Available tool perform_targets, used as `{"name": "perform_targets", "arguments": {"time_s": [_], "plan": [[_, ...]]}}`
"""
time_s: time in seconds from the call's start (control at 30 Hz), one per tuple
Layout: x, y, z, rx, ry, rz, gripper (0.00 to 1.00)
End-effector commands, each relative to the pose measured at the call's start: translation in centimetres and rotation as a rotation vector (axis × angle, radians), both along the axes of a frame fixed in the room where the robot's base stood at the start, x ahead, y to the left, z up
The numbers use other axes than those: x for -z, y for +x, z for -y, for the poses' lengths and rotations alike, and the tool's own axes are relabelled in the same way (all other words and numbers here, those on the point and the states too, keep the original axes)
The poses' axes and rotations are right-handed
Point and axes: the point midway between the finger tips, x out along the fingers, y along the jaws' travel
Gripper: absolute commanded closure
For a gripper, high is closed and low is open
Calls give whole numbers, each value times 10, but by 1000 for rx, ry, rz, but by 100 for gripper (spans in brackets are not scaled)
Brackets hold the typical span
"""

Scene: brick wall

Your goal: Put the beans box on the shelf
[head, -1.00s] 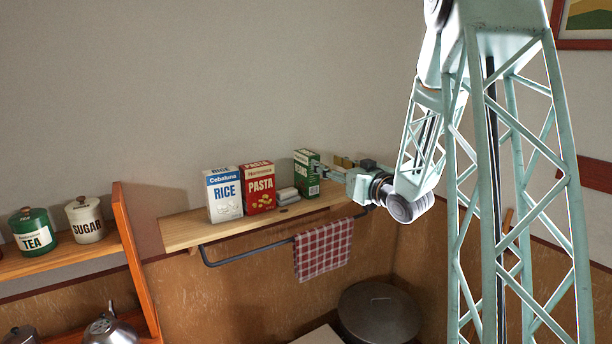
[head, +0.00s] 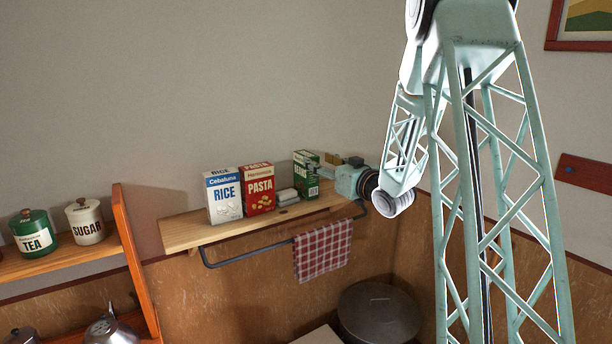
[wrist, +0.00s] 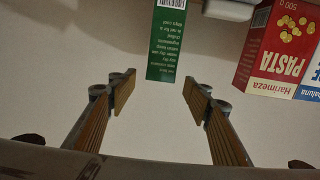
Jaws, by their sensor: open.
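The green beans box (head: 304,174) stands upright on the wooden shelf (head: 190,232), at its right part, beside the pasta box with a small grey-white item between. In the wrist view the beans box (wrist: 168,40) shows its green side with white print, partly cut off by the top edge. My gripper (head: 328,172) is to the right of the box in the head view. In the wrist view my gripper (wrist: 158,92) is open, its wooden-faced fingers spread with empty space between them. The box lies just beyond the fingertips, with no visible contact.
A rice box (head: 224,196) and a pasta box (head: 260,188) stand on the shelf, with a small grey-white item (head: 288,195) beside them. A checked towel (head: 323,250) hangs on the rail below. A lidded dark pot (head: 378,312) stands underneath.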

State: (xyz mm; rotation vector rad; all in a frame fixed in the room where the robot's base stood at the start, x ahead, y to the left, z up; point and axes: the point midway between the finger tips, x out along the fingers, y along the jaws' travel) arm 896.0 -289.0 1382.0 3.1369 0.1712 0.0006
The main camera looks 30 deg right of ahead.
Motion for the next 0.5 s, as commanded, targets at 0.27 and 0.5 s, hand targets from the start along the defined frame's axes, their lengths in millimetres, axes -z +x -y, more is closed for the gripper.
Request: {"name": "perform_targets", "arguments": {"time_s": [0.27,0.5], "plan": [[0,31,-4,-1,0,0,55],[1,37,-4,0,0,-1,55]]}}
